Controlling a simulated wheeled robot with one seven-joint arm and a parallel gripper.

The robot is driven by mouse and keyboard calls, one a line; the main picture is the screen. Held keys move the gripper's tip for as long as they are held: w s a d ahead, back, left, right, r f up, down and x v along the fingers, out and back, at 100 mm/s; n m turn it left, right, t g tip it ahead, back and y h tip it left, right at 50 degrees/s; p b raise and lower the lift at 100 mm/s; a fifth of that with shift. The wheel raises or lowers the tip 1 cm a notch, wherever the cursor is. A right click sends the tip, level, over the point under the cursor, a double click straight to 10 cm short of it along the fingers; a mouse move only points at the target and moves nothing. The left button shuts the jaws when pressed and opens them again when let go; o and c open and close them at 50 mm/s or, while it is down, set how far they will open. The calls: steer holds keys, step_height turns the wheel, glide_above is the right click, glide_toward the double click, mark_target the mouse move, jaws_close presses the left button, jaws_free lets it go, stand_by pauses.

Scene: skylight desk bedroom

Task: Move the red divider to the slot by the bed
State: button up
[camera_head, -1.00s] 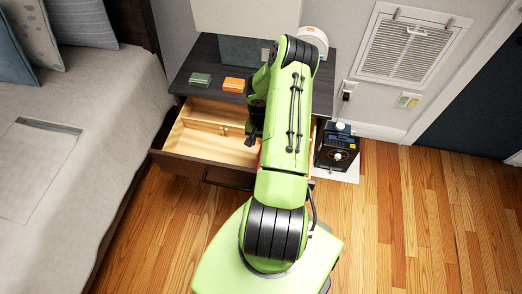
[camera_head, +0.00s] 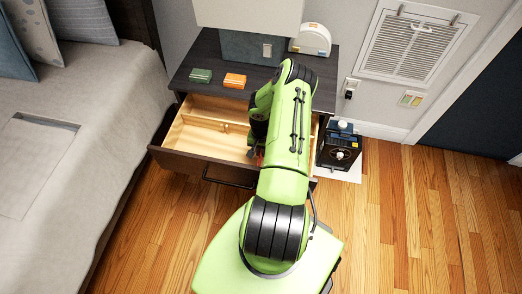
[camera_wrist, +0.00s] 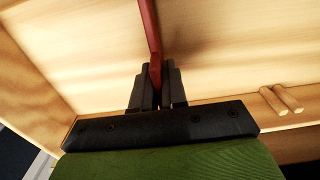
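The red divider (camera_wrist: 149,28) is a thin upright strip in the wrist view, running from the top edge down between my fingers. My gripper (camera_wrist: 157,85) has its two dark fingers close against both sides of it. In the head view only a small red bit (camera_head: 260,159) shows beside my arm, at the drawer's front right. The open wooden drawer (camera_head: 190,142) is below the nightstand top. Wooden pegs (camera_wrist: 281,99) on a drawer wall stand right of my gripper in the wrist view. My arm hides the drawer's right part.
The bed (camera_head: 75,165) is left of the drawer. On the dark nightstand (camera_head: 205,68) are a green box (camera_head: 200,75), an orange box (camera_head: 235,81) and a lamp (camera_head: 250,45). A black device (camera_head: 340,147) stands on the floor at right.

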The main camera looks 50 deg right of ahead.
steer(key=shift+r, duration=0.1)
jaws_close()
steer(key=shift+r+p, duration=3.1)
steer(key=shift+r, duration=1.15)
steer(key=shift+f, duration=0.2)
